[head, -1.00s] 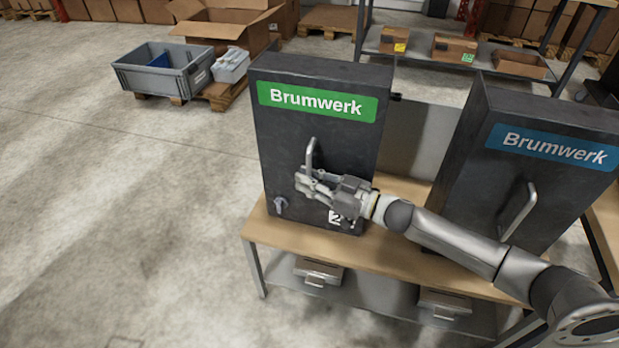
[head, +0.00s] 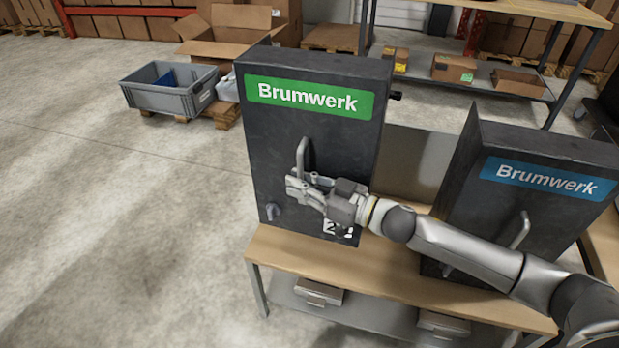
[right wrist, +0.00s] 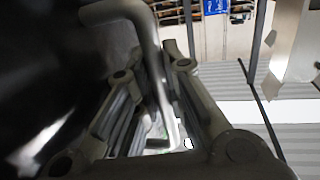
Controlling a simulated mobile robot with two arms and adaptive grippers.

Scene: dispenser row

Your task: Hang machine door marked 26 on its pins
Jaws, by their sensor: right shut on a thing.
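The dark machine door (head: 290,130) with a green Brumwerk label is large at the centre of the head view. Its white number plate (head: 329,228) shows a 2; the rest is partly covered. My right gripper (head: 297,187) is shut on the door's upright grey handle (head: 302,153). In the right wrist view the bent handle (right wrist: 150,48) runs down between the fingers (right wrist: 155,110). The door is upright, close to the workbench (head: 300,256); I cannot tell whether its lower edge touches. The pins cannot be made out. My left gripper is out of view.
A second dark unit with a blue Brumwerk label (head: 545,178) stands to the right, near my right forearm. A grey panel (head: 428,165) is between them. A grey crate (head: 160,97) is on a pallet behind left. The left floor is clear.

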